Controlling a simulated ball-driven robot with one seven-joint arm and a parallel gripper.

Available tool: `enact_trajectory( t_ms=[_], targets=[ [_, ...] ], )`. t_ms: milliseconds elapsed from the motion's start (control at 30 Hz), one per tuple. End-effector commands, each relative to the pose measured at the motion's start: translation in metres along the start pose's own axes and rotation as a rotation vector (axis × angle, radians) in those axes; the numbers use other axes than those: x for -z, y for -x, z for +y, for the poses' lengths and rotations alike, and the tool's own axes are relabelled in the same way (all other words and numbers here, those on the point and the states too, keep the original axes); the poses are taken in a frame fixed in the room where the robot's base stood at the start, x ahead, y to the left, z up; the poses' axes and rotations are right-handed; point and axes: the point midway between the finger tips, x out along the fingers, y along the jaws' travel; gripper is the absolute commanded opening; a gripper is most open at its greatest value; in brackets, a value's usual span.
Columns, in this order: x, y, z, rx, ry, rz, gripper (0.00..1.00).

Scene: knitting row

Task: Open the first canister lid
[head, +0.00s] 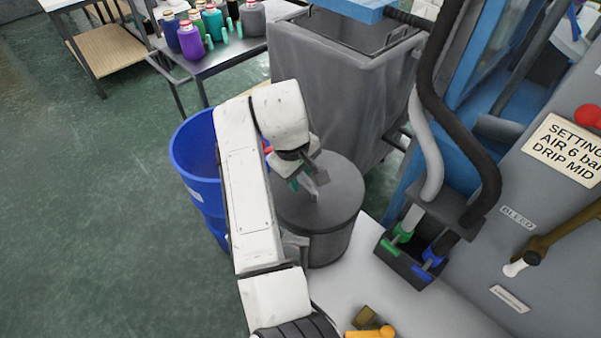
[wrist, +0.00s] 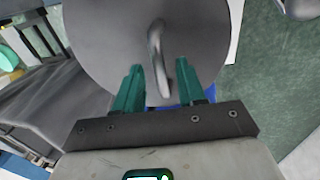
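A grey round canister (head: 322,235) stands on the white surface, with its flat grey lid (head: 345,190) on top. In the wrist view the lid (wrist: 100,45) fills the upper middle, and a curved metal handle (wrist: 156,50) rises from it. My gripper (wrist: 160,82) has teal fingers spread apart, with the end of the handle between them. A gap shows on each side of the handle. In the head view my gripper (head: 302,186) is over the lid and partly hidden by my arm. Whether the fingertips touch the lid is unclear.
A blue bin (head: 199,160) stands left of the canister. A grey cloth-sided cart (head: 330,85) is behind it. The blue and grey machine with hoses (head: 430,150) and a dark connector box (head: 405,265) is at the right. Green floor is clear at left.

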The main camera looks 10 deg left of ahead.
Motion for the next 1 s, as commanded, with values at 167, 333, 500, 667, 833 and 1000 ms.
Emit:
enact_trajectory(
  t_ms=[167,333,500,667,833,1000],
  targets=[
    [0.0,-0.0006,0.0,0.0,0.0,0.0,0.4],
    [0.0,-0.0004,0.0001,0.0,0.0,0.0,0.29],
    [0.0,-0.0002,0.0001,0.0,0.0,0.0,0.13],
    [0.0001,-0.0001,0.0001,0.0,0.0,0.001,0.0],
    [0.0001,0.0,0.0001,0.0,0.0,0.001,0.0],
    [0.0001,0.0001,0.0002,0.0,0.0,0.001,0.0]
  ],
)
